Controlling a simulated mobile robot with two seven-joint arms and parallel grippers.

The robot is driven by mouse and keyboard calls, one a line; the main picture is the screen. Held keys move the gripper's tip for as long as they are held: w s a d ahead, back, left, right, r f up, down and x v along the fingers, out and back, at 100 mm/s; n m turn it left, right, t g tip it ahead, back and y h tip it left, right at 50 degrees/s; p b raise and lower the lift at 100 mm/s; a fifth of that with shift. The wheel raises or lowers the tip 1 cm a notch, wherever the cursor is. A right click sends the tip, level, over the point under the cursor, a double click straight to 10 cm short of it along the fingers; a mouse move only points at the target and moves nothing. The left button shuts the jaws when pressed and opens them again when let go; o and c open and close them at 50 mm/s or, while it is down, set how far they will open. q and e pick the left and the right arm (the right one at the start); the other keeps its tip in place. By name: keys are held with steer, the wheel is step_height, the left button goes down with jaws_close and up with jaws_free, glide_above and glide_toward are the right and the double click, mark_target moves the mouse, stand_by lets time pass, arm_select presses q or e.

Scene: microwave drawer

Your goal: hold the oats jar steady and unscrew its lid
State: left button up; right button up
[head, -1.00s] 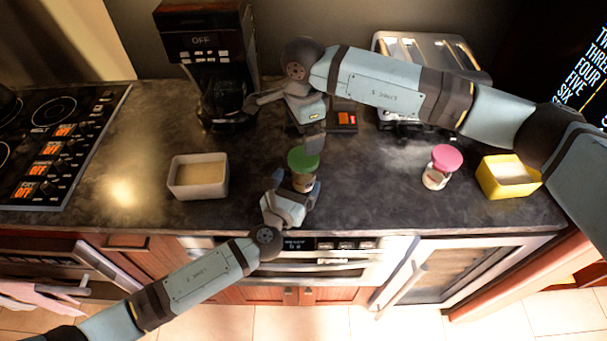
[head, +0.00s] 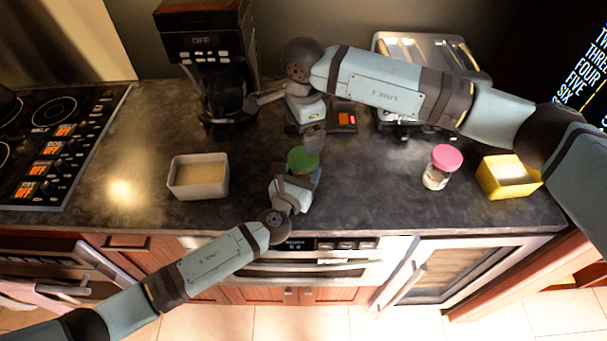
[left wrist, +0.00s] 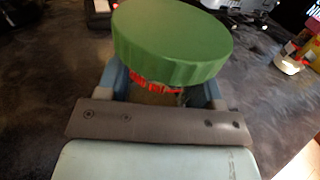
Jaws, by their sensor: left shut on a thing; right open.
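A jar with a green lid (head: 303,160) stands on the dark counter near its front edge. The lid also shows large in the left wrist view (left wrist: 172,42), seated on the jar, with red lettering (left wrist: 155,84) on the body below it. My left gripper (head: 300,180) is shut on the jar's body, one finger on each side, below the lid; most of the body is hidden. My right gripper (head: 312,136) is open and empty just behind and above the green lid, apart from it. A second jar with a pink lid (head: 446,157) stands to the right.
A white container (head: 199,194) is at the left and a yellow one (head: 487,184) at the right. A coffee maker (head: 205,45) and a toaster (head: 425,52) stand at the back. The counter is clear on both sides of the green-lidded jar.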

mark_target(303, 157)
arm_select(q)
jaws_close()
arm_select(e)
steer(key=m, duration=0.3)
steer(key=shift+m, duration=0.3)
steer(key=m, duration=1)
steer(key=shift+m, duration=0.4)
steer(key=m, duration=0.8)
steer(key=shift+m, duration=0.3)
steer(key=m, duration=0.7)
steer(key=shift+m, duration=0.4)
steer(key=shift+f+m, duration=0.25)
steer(key=shift+m, duration=0.05)
step_height(303, 157, down, 8)
steer(key=shift+r, duration=0.25)
steer(key=shift+c, duration=0.5)
